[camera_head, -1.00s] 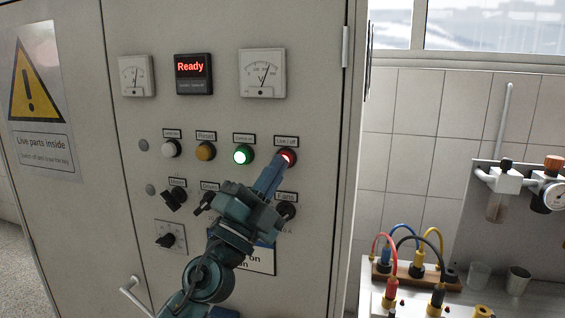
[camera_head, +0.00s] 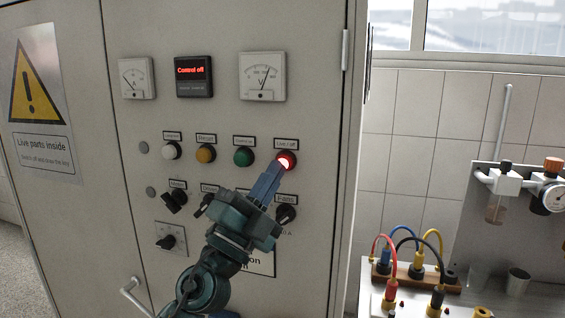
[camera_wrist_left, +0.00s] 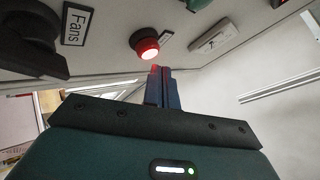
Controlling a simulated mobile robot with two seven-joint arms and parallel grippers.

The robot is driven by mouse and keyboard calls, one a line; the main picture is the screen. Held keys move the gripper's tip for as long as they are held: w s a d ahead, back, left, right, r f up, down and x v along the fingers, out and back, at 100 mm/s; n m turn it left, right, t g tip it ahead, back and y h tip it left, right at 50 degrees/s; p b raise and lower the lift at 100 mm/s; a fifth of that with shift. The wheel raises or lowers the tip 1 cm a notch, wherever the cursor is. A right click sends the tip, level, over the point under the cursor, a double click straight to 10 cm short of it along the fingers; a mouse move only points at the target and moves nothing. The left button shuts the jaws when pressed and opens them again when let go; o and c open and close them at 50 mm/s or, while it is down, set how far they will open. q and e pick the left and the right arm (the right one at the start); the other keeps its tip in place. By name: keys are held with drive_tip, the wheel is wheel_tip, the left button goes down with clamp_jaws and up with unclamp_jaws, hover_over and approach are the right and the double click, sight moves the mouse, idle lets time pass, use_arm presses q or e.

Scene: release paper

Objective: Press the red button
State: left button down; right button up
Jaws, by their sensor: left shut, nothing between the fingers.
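The red button (camera_head: 286,160) glows brightly at the right end of the row of buttons on the grey cabinet door. It also shows in the left wrist view (camera_wrist_left: 147,47), lit red on a black collar. My left gripper (camera_head: 278,167) is shut and empty, with its fingertips just below the red button. In the left wrist view the fingertips (camera_wrist_left: 160,69) lie just below the button, with a small gap visible and red light on them. The display (camera_head: 191,76) reads "Control off". My right gripper is not in view.
White, amber and dark green buttons (camera_head: 243,156) sit left of the red one. Black knobs (camera_head: 286,213) lie below, one close to my gripper. A bench with coloured cables (camera_head: 412,262) stands at the right.

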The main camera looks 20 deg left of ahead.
use_arm(q)
drive_tip(key=shift+s+a+p, duration=0.1)
drive_tip(key=shift+s+p, duration=0.5)
drive_tip(key=shift+s, duration=1.9)
